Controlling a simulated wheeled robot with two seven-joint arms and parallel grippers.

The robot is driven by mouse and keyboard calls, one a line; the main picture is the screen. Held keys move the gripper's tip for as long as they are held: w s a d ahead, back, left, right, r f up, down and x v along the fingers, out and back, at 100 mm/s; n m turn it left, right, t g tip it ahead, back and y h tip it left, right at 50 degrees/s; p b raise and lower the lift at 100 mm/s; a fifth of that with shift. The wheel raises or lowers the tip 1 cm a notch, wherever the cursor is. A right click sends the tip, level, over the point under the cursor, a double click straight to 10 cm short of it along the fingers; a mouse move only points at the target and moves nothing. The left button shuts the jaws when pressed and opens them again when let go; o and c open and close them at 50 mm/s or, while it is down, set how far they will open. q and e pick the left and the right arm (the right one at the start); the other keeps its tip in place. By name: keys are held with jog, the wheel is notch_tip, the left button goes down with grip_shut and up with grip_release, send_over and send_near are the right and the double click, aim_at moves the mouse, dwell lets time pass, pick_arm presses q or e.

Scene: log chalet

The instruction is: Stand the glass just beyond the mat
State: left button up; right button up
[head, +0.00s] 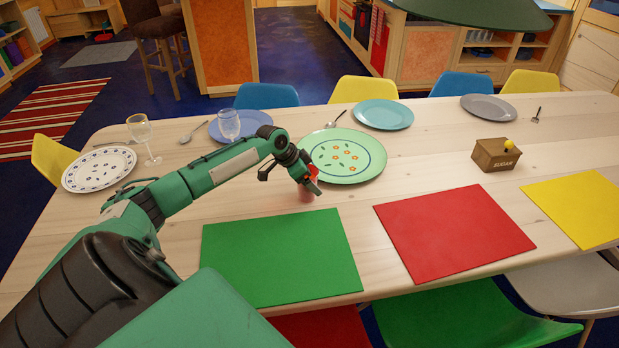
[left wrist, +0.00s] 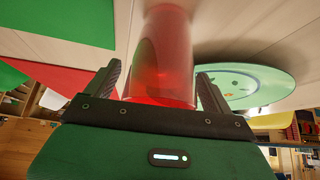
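A red see-through glass (left wrist: 165,60) stands between the two fingers of my left gripper (left wrist: 160,80) in the left wrist view. The fingers are spread on either side of it, and no firm grip shows. In the head view my left gripper (head: 308,178) is over the table just beyond the green mat (head: 280,257), near its far edge. A red mat (head: 453,232) and a yellow mat (head: 583,207) lie to the right. My right gripper is not in view.
A green patterned plate (head: 342,156) is close beyond my left gripper. Two clear wine glasses (head: 229,124) (head: 141,131) and a spotted plate (head: 99,170) are at the left. A sugar box (head: 495,155) stands at the right. Bare wood (head: 420,165) lies between plate and box.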

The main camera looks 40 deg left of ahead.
pick_arm(q)
jog(key=v, duration=1.2)
jog(key=shift+b, duration=0.35)
jog(key=shift+r, duration=0.15)
